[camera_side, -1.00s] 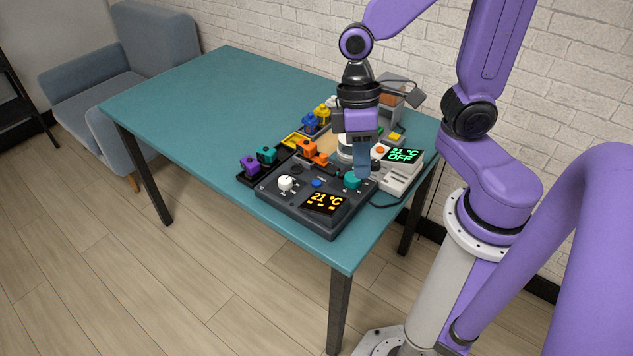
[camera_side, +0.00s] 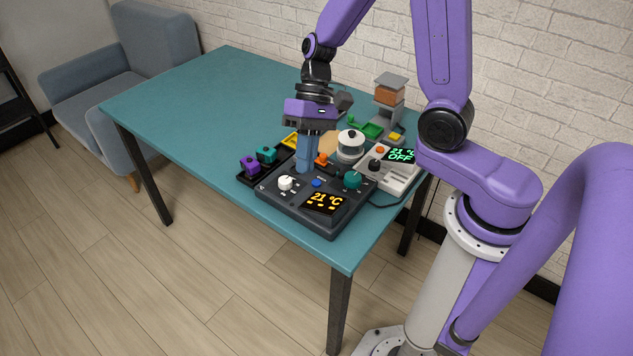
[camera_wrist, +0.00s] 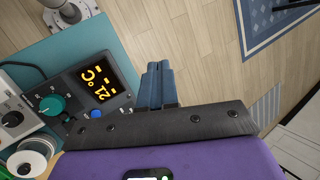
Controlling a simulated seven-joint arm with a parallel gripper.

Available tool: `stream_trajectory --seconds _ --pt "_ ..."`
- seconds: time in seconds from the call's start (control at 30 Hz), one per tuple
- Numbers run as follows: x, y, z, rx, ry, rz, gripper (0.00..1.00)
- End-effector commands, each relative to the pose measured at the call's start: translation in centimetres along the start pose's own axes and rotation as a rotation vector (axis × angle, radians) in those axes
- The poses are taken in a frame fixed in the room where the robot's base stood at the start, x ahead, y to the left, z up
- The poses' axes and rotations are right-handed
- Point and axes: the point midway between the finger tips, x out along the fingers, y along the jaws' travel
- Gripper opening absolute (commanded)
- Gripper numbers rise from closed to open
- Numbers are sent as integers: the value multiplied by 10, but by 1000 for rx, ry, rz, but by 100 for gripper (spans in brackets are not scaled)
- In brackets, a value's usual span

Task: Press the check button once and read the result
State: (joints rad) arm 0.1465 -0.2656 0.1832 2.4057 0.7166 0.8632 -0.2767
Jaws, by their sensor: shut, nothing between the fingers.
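A dark control box (camera_side: 290,203) lies near the table's front edge. I cannot read which control is labelled check. My gripper (camera_side: 305,170) is shut and empty, pointing down by the box's rear left side. Whether its tips touch anything is unclear.
A pale unit (camera_side: 402,172) with a green "21 °C OFF" display stands right of the box, beside a white lidded pot (camera_side: 350,146). A tray with purple (camera_side: 250,163) and teal (camera_side: 266,154) pieces sits left. The table's far left (camera_side: 190,95) is clear.

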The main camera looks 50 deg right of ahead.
Motion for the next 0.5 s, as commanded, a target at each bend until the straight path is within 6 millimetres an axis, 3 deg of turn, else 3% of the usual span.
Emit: stream_trajectory --seconds 0.5 --pt "-1 13 -54 367 111 -213 0"
